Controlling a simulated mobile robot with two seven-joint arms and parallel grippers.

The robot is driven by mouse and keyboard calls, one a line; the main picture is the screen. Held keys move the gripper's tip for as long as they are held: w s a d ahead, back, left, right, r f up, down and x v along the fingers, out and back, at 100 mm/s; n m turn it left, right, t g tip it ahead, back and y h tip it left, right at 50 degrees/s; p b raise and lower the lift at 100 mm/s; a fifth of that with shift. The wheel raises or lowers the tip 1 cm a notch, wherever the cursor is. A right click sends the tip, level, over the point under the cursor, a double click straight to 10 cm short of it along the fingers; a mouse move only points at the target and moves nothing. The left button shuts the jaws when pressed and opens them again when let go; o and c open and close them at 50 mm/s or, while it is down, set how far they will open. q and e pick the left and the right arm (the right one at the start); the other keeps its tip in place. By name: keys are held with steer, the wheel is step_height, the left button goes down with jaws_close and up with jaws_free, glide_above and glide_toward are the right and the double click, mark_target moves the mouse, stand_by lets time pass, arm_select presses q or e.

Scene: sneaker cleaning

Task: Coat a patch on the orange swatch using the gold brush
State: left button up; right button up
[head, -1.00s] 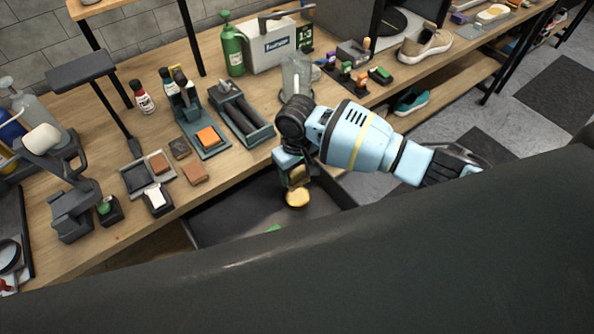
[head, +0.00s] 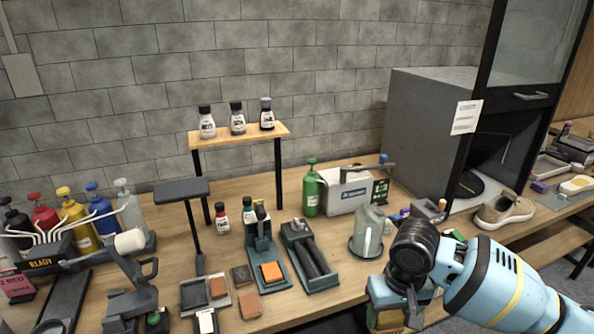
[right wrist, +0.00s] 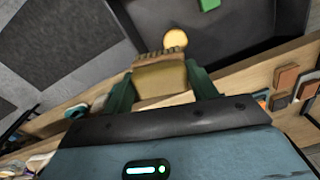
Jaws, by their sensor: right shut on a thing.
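The orange swatch (head: 271,272) lies flat on a dark green tray (head: 287,284) near the bench front in the head view. My right gripper (head: 388,318) is at the bottom of the head view, to the right of the swatch and apart from it. In the right wrist view, its green fingers (right wrist: 161,84) are shut on a tan-gold block with a ragged, bristle-like edge, which looks like the gold brush (right wrist: 160,72). A round yellow thing (right wrist: 175,40) shows just beyond the brush; I cannot tell whether they touch. My left gripper is out of view.
Brown blocks (head: 250,306) lie left of the swatch.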

steer(key=s+d+r+m, duration=0.1)
steer(key=s+d+r, duration=0.2)
steer(key=s+r, duration=0.2)
steer(key=shift+a, duration=0.15)
